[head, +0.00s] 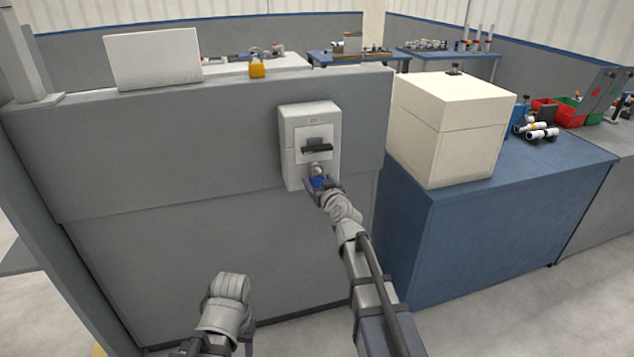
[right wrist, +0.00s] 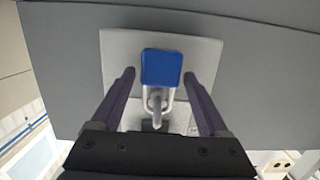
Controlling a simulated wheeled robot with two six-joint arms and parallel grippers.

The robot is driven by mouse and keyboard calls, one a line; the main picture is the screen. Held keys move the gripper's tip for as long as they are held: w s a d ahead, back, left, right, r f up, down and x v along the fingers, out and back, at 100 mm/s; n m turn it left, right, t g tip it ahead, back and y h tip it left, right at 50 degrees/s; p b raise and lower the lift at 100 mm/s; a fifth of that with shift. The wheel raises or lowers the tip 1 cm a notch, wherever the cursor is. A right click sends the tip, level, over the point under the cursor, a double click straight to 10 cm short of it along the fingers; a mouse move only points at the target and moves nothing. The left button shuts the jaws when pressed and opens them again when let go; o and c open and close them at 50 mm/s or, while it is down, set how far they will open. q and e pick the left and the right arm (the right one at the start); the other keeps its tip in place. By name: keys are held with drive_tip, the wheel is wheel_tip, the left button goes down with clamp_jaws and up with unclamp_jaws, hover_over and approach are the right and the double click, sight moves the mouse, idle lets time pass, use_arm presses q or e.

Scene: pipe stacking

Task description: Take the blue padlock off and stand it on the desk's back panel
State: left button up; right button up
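The blue padlock (head: 318,183) hangs at the lower part of a pale switch box (head: 296,150) on the front of the grey desk panel (head: 150,150). In the right wrist view the blue padlock (right wrist: 161,68) has its metal shackle towards a dark part of the box. My right gripper (head: 322,188) is at the padlock. In the wrist view, the right gripper's (right wrist: 159,76) fingers are open on either side of the body, with a gap on both sides.
A yellow padlock (head: 257,71) stands on the panel's top edge, right of a white board (head: 153,58). The top edge between it and the panel's right end is clear. A large white box (head: 450,130) stands on a blue bench (head: 500,205) to the right.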

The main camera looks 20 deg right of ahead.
clamp_jaws()
idle(0.4)
use_arm(q)
drive_tip(key=shift+r, duration=0.1)
use_arm(e)
drive_tip(key=shift+r, duration=0.1)
